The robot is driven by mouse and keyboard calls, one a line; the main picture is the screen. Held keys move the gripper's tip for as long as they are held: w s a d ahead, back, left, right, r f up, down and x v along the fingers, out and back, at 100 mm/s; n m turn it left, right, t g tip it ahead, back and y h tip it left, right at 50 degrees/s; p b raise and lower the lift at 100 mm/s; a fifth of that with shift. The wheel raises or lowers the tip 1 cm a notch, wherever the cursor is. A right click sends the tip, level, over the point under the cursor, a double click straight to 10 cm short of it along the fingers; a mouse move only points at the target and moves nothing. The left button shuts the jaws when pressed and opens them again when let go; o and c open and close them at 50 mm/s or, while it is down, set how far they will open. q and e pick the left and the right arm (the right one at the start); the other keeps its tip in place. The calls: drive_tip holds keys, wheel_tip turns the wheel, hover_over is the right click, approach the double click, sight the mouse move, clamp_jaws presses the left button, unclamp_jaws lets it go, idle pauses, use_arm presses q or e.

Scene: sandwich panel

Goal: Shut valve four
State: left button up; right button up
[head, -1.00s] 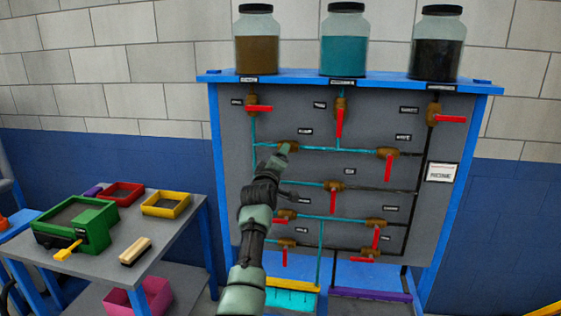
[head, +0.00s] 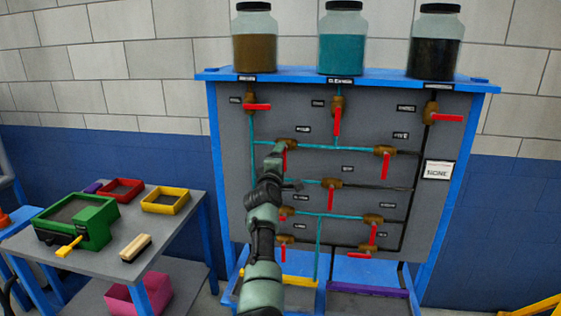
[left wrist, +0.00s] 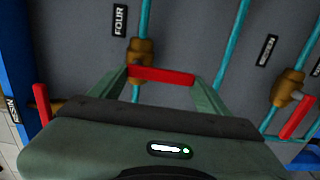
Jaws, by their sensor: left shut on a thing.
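The valve labelled FOUR is a brass body (left wrist: 141,52) on a cyan pipe, with its label beside it in the left wrist view. In the head view it is the brass valve (head: 285,144) at the left of the upper horizontal pipe. Its red handle (left wrist: 162,75) lies across the pipe; in the head view the handle (head: 285,160) hangs downward. My left gripper (left wrist: 165,85) is shut on the red handle, with a green finger at each end of it. In the head view my left gripper (head: 274,158) partly covers the handle. My right gripper is not in view.
Other red-handled valves sit close by, including one to the right (head: 383,152) and one below (head: 331,184). Three jars stand on the panel's blue top (head: 300,76). A grey side table (head: 178,222) with trays and a brush stands at the left.

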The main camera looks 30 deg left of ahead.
use_arm(q)
drive_tip(key=shift+d, duration=0.1)
drive_tip(key=o, duration=2.1)
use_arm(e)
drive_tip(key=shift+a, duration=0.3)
use_arm(q)
drive_tip(key=b+v, duration=0.2)
drive_tip(key=v, duration=0.5)
drive_tip(key=shift+s, duration=0.35)
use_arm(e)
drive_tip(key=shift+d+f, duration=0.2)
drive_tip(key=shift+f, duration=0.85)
